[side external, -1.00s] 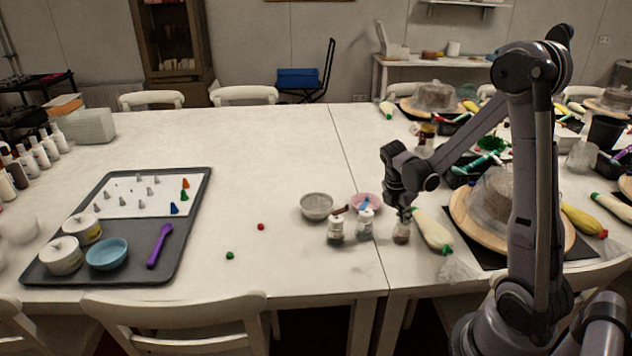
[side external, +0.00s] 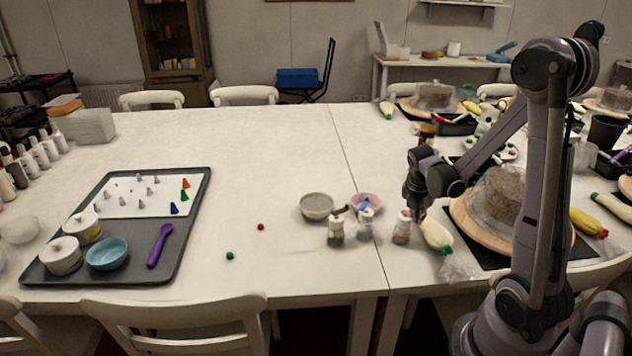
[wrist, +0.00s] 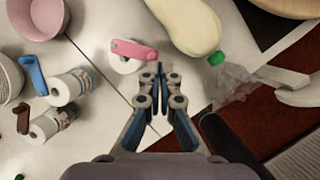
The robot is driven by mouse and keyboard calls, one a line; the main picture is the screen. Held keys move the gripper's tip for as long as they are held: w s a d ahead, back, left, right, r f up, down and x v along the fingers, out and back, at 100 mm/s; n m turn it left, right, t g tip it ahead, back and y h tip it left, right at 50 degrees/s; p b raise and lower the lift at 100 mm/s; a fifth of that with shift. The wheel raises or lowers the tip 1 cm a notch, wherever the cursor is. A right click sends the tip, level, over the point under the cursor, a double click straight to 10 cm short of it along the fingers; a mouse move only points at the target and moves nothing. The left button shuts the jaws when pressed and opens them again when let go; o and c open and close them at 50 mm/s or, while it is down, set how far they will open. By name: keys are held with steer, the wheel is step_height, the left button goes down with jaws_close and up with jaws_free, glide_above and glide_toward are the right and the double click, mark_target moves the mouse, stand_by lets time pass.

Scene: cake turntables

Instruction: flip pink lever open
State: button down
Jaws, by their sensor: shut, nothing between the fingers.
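The pink lever (wrist: 134,50) lies across the top of a small white-capped jar (wrist: 125,65) in the wrist view, at upper centre. That jar (side external: 402,228) stands upright on the table in the side view, rightmost of three small jars. My gripper (wrist: 160,78) is shut and empty, its fingertips just right of and below the pink lever in the wrist picture. In the side view my gripper (side external: 417,207) is close to the right of the jar's top. I cannot tell whether they touch.
Jars with a blue lever (wrist: 32,72) and a brown lever (wrist: 22,118) stand to the left. A pink bowl (wrist: 47,16) is beyond them. A pale piping bag (wrist: 188,22) with a green tip lies right of the pink-lever jar. The table's left middle is mostly clear.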

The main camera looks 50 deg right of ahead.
steer(key=d, duration=0.4)
steer(key=shift+s, duration=0.4)
steer(key=shift+w+a, duration=0.1)
stand_by(1.3)
